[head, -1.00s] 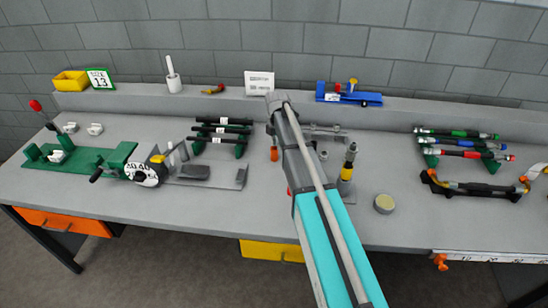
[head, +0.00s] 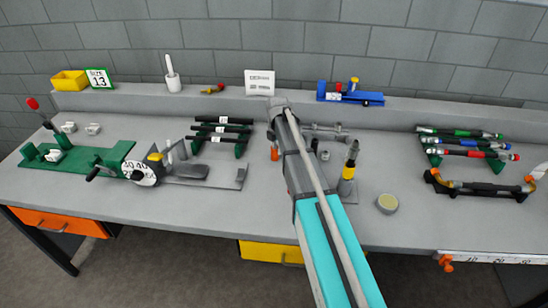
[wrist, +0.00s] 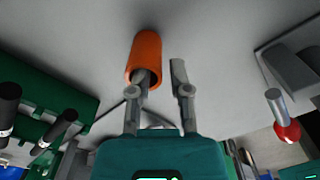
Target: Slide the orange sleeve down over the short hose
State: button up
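The orange sleeve (wrist: 146,55) is in the upper middle of the wrist view, with its dark open end toward my gripper. It also shows as a small orange upright shape (head: 274,154) just left of my arm in the head view. My gripper (wrist: 160,78) is open, its fingers apart. The left finger overlaps the sleeve's open end and the right finger is beside it; I cannot tell whether they touch. Black hoses (head: 223,129) with white labels lie on a green rack; I cannot tell which hose is the short one. The gripper's fingers are hidden in the head view.
A green crimper with a numbered dial (head: 140,171) stands left. A black and yellow post (head: 349,165) and a round tin (head: 387,203) are right of my arm. Coloured hoses (head: 465,142) lie on a rack at right. A red ball with a grey pin (wrist: 286,128) is right in the wrist view.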

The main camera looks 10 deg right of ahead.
jog(key=shift+f+b, duration=0.85)
jog(key=shift+f, duration=0.25)
jog(key=shift+c, duration=0.3)
grip_shut()
